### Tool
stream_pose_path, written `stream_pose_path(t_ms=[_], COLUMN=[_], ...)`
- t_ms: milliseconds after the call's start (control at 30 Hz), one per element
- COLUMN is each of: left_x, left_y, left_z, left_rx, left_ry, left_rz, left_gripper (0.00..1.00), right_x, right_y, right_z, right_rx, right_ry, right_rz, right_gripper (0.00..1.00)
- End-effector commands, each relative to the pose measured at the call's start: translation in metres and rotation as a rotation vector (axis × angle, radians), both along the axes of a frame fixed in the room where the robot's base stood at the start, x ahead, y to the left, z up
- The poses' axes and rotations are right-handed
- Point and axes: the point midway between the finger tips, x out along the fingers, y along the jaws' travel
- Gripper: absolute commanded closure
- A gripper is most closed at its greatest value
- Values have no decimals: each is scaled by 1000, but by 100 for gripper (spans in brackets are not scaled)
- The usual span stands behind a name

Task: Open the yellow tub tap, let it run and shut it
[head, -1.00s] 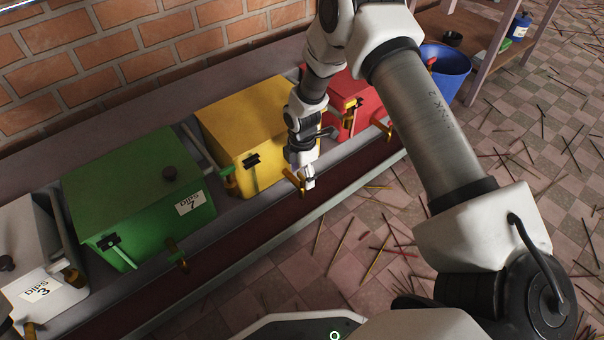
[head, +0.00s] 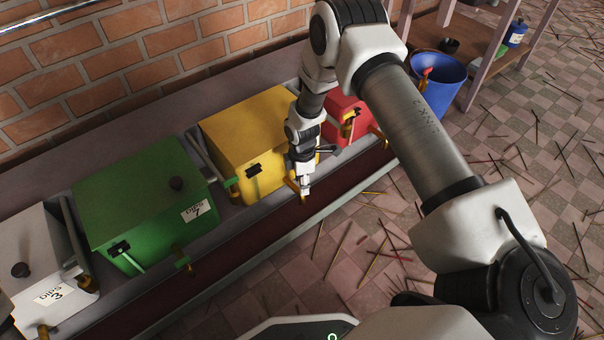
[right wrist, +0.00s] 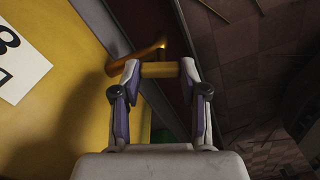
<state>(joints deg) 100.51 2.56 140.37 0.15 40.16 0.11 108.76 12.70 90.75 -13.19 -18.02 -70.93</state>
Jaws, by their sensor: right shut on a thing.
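The yellow tub (head: 240,125) stands in the row between the green and red tubs. Its brass-yellow tap (head: 291,184) sticks out low at the front right, over the dark red channel. My right gripper (head: 304,190) is at this tap. In the right wrist view the fingertips of my right gripper (right wrist: 160,70) are closed on the two ends of the tap's short yellow crosspiece, the handle (right wrist: 159,71). The yellow tub's wall (right wrist: 75,120) fills the left of that view. I see no stream from the tap; the gripper partly hides it. My left gripper is not in view.
The green tub (head: 140,200), white tub (head: 25,235) and red tub (head: 345,112) share the grey ledge. The dark red channel (head: 225,257) runs in front. A blue bucket (head: 437,85) stands at the right end. Thin sticks lie scattered on the tiled floor (head: 350,265).

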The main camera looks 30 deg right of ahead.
Motion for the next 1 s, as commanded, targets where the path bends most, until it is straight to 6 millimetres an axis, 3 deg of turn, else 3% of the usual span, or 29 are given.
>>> stream_pose_path(t_ms=[33, 300, 1000], left_x=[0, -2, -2], left_y=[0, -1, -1], left_z=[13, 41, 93], left_rx=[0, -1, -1], left_ry=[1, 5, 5], left_rz=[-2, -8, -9], left_gripper=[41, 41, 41], right_x=[-1, -1, 0], right_y=[0, 0, 0], right_z=[6, 4, 2], right_rx=[-1, 0, -1], right_ry=[1, 2, 0], right_rz=[-41, -299, -944], right_gripper=[91, 91, 91])
